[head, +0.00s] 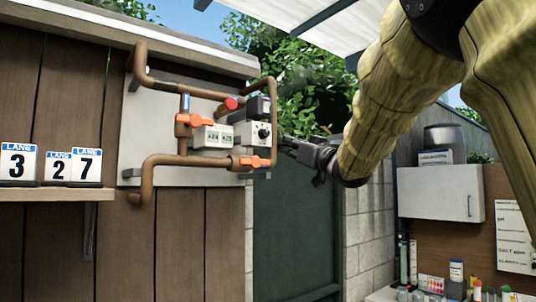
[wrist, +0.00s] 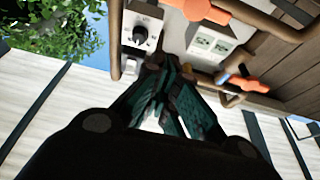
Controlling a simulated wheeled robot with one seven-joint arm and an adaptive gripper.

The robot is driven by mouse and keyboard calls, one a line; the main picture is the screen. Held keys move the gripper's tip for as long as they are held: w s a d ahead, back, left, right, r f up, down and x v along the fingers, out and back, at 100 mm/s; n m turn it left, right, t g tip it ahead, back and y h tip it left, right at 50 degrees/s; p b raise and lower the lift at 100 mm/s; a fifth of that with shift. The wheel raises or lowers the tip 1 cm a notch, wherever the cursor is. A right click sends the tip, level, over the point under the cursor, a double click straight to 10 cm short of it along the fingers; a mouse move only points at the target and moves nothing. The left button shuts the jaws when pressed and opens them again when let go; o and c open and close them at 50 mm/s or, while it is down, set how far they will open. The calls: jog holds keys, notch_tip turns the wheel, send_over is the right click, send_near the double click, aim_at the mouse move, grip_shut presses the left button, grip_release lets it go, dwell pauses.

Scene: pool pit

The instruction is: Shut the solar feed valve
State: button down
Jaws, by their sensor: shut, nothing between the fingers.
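Copper pipework on a grey wall panel (head: 140,105) carries valves with bright handles. One orange handle (head: 189,120) is on the left vertical pipe, beside a small blue tag. A red handle (head: 231,103) is on the upper pipe. Another orange handle (head: 254,162) lies along the lower pipe; a large orange handle (wrist: 225,10) shows at the top of the wrist view. I cannot read which valve is the solar feed. My gripper (head: 288,147) is right of the lower handle, apart from it. In the wrist view its fingers (wrist: 172,68) are together and empty.
Two display units (head: 212,136) and a dial box (head: 259,133) sit among the pipes, close to my gripper. A shelf (head: 45,194) with lane number signs is at left. A dark green door (head: 295,230) is below. A white cabinet (head: 440,193) hangs at right.

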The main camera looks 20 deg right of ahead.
aim_at(250, 162)
dwell(0.4)
jog(key=w+a+p, duration=0.3)
jog(key=w+p, duration=0.2)
jog(key=w, duration=0.4)
jog(key=shift+f, duration=0.45)
dwell(0.4)
